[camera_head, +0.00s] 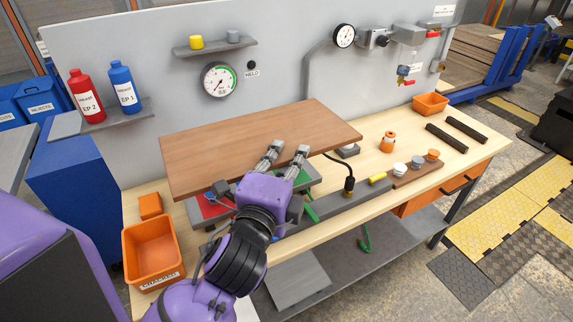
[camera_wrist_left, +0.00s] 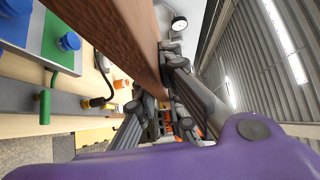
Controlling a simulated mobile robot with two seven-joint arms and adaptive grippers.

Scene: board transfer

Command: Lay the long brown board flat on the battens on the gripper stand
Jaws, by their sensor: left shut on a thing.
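The long brown board (camera_head: 245,138) is held about level above the left and middle part of the workbench. My left gripper (camera_head: 288,152) is shut on its near long edge, a little right of the middle. In the left wrist view, the board (camera_wrist_left: 118,32) runs down between the two fingers of the gripper (camera_wrist_left: 155,88). Two dark parallel bars (camera_head: 447,137), which look like the battens, lie bare at the right end of the bench, well apart from the board. My right gripper is not in view.
A fixture with red and green panels (camera_head: 208,209) sits partly under the board. A cable plug (camera_head: 349,187), an orange knob (camera_head: 388,142) and small capped pieces (camera_head: 400,169) stand between board and bars. Orange bins (camera_head: 431,104) (camera_head: 152,252) sit at both ends. A gauge panel (camera_head: 285,75) rises behind.

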